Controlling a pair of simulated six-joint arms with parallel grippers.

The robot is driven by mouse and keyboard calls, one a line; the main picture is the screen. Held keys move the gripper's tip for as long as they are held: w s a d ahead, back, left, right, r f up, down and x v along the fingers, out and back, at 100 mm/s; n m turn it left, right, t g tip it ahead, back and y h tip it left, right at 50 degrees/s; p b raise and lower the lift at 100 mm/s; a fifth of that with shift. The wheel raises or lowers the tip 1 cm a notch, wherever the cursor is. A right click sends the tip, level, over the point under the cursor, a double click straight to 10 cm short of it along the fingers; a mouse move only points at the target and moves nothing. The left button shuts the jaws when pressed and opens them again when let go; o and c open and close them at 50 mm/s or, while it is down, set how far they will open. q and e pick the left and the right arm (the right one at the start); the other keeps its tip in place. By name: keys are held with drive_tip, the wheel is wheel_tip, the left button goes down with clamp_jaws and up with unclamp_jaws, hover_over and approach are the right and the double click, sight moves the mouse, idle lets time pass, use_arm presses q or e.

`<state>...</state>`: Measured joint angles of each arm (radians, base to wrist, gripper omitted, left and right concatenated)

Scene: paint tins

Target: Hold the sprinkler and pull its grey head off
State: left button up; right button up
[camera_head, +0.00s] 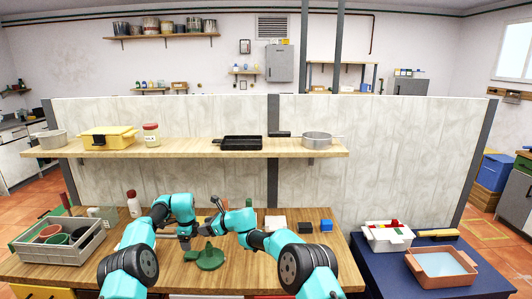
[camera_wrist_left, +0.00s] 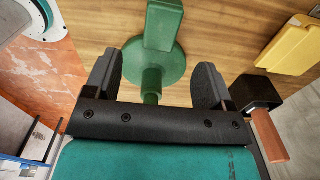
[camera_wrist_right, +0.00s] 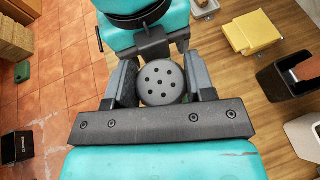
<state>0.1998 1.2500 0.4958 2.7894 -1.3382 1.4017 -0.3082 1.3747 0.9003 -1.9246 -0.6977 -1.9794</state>
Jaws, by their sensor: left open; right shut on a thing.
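The green sprinkler (camera_head: 209,259) stands on the wooden table, its round base flat. In the left wrist view, its base (camera_wrist_left: 178,68) and green upper part lie ahead of my left gripper (camera_wrist_left: 155,82). That gripper is open, with a green stub between its fingers but not clasped. My right gripper (camera_wrist_right: 160,85) is shut on the grey head (camera_wrist_right: 162,82), a round cap with several holes. In the head view, my right gripper (camera_head: 211,226) is above the sprinkler and my left gripper (camera_head: 186,241) is beside it. I cannot tell whether the grey head still touches the sprinkler.
A grey crate (camera_head: 22,247) with pots stands at the table's left end, near a white bottle with a red cap (camera_head: 134,204). A white box (camera_head: 275,223) and a blue box (camera_head: 326,225) stand to the right. A shelf (camera_head: 190,147) runs above the table.

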sight(192, 254)
use_arm(q)
drive_tip(key=shift+f, duration=4.4)
drive_tip(key=c, duration=1.3)
drive_tip(key=o, duration=1.3)
drive_tip(key=shift+r, duration=0.1)
drive_tip(key=shift+r, duration=0.8)
drive_tip(key=shift+f, duration=0.1)
